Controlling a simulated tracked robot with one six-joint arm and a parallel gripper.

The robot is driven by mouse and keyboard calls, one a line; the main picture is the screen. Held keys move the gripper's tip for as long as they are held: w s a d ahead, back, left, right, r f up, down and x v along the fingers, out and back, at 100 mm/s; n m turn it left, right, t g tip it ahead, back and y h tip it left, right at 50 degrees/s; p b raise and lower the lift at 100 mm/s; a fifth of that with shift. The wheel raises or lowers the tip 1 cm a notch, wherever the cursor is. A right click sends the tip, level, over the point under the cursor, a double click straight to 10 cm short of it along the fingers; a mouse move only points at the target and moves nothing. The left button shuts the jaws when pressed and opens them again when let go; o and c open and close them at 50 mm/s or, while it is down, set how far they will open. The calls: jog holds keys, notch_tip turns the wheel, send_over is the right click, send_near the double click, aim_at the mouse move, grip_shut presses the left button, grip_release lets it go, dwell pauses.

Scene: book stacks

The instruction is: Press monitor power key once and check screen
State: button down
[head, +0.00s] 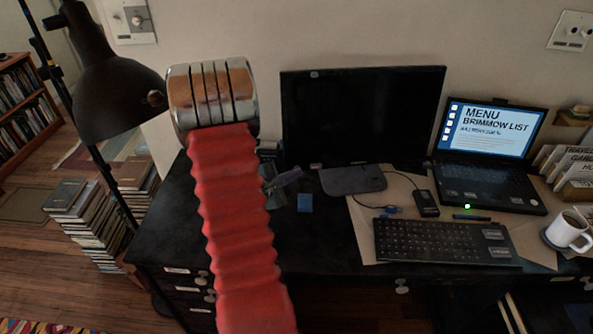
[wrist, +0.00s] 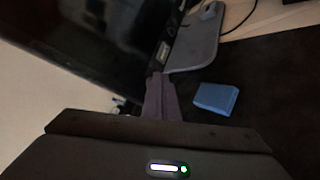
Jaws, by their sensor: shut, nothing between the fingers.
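The monitor (head: 362,115) stands on the black desk, and its screen is dark. In the wrist view the monitor (wrist: 95,38) fills the upper left, tilted by the camera angle. I cannot make out its power key. A small pale mark sits on its lower bezel (wrist: 163,52), close to my fingertips. My gripper (head: 298,172) is shut and empty, at the monitor's lower left corner. In the wrist view the gripper (wrist: 157,75) points at the bezel's lower edge; I cannot tell whether it touches.
A small blue block (head: 305,203) lies just right of my gripper. The grey monitor foot (head: 352,180), a keyboard (head: 445,241), a lit laptop (head: 490,140) and a white mug (head: 570,232) are farther right. A black lamp (head: 115,90) stands left.

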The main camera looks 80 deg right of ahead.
jog(key=shift+d, duration=0.15)
dwell(0.4)
jog(key=shift+s+a, duration=0.25)
jog(key=shift+a, duration=0.35)
jog(key=a, duration=0.1)
jog(key=s+a, duration=0.1)
jog(key=a, duration=0.1)
jog(key=s+a+r, duration=0.1)
jog(key=a, duration=0.1)
jog(key=shift+s+a, duration=0.15)
jog(key=shift+a, duration=0.05)
dwell(0.4)
dwell(1.0)
